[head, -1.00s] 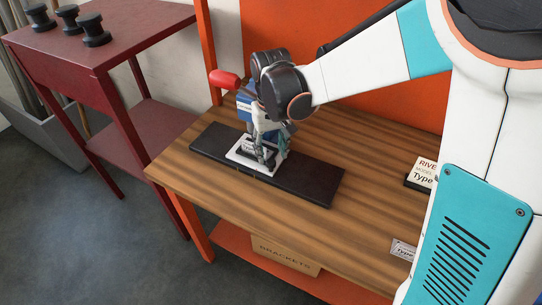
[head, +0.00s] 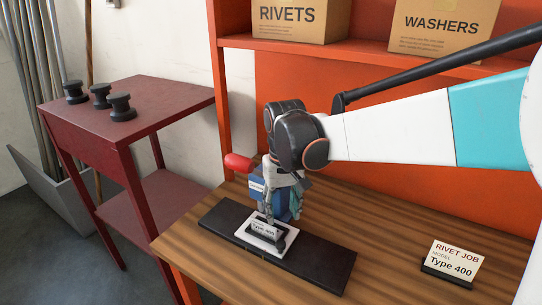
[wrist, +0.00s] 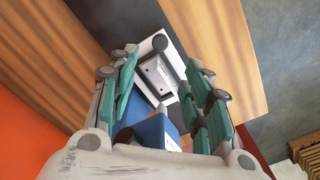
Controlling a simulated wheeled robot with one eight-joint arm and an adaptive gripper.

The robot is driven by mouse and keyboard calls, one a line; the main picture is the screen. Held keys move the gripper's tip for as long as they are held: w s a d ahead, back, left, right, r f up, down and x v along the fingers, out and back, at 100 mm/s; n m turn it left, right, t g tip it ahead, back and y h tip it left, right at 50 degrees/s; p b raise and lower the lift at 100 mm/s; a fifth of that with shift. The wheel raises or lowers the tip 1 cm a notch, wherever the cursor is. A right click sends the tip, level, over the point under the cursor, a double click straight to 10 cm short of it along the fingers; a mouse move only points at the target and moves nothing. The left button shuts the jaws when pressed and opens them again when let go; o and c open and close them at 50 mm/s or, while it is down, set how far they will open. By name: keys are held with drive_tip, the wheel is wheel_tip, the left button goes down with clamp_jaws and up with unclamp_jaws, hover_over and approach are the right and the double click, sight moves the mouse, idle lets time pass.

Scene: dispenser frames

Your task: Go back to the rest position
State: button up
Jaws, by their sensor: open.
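My gripper (head: 272,213) is open above a white plate (head: 288,243) on a long black mat (head: 325,264) on the wooden table. The plate carries a dark-framed part with a "Type 400" label (head: 263,228). A blue device (head: 256,188) with a red handle (head: 238,162) stands right beside the gripper and is partly hidden by it. In the wrist view, the open green-padded fingers stand either side of the line to the plate (wrist: 177,51), and the blue body (wrist: 155,130) shows between them. Nothing is visibly held.
A "Rivet Job Type 400" sign (head: 453,262) stands on the table (head: 400,240) at the right. A dark red side table (head: 160,100) with three black spools (head: 121,107) is at the left. Boxes of rivets (head: 300,20) and washers (head: 437,27) sit on the orange shelf behind.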

drive_tip(key=s+d+r+m+t, duration=0.1)
drive_tip(key=s+d+r+t, duration=0.1)
drive_tip(key=s+d, duration=0.5)
drive_tip(key=s+d+r+m+t, duration=0.1)
drive_tip(key=s+d+t, duration=0.4)
drive_tip(key=s, duration=0.5)
drive_tip(key=shift+s+d+r, duration=0.2)
drive_tip(key=shift+d+r, duration=0.35)
drive_tip(key=shift+d, duration=0.6)
